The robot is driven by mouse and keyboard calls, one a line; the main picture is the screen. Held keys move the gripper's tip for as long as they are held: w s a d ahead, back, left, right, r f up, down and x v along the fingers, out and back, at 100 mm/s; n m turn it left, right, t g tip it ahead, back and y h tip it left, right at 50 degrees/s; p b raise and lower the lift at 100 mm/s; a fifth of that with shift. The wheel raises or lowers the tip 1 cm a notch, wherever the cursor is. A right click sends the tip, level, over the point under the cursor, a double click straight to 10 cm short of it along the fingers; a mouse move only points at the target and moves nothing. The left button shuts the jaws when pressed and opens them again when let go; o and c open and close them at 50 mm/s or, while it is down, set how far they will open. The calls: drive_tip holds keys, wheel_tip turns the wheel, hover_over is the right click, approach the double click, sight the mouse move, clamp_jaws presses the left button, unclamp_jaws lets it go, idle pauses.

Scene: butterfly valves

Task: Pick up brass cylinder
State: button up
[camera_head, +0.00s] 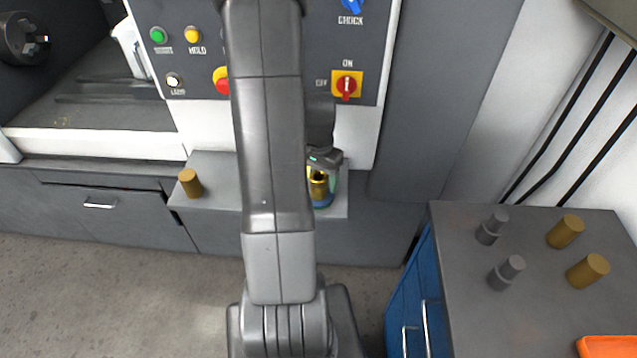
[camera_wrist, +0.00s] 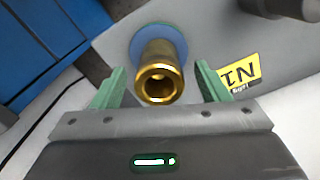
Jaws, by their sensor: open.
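A shiny brass cylinder (camera_wrist: 160,72) with an open bore stands on a blue round base (camera_wrist: 142,38) in the wrist view. My gripper (camera_wrist: 160,80) is open, with one green finger on each side of the cylinder and gaps between. In the head view the shiny brass cylinder (camera_head: 317,186) is partly hidden behind my arm, on the grey ledge, with my gripper (camera_head: 328,172) right at it. A duller brass cylinder (camera_head: 190,183) stands at the ledge's left. Two more dull brass cylinders (camera_head: 565,231) (camera_head: 588,270) stand on the cabinet at right.
The grey ledge (camera_head: 215,172) juts out below a machine panel with buttons and a red switch (camera_head: 346,85). The blue cabinet (camera_head: 470,300) at right also carries two grey stepped parts (camera_head: 491,228) (camera_head: 506,272) and an orange tray (camera_head: 606,346). A yellow label (camera_wrist: 240,74) lies right of the cylinder.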

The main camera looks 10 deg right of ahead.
drive_tip(key=shift+f, duration=0.65)
drive_tip(key=c, duration=1.5)
drive_tip(key=shift+r, duration=0.1)
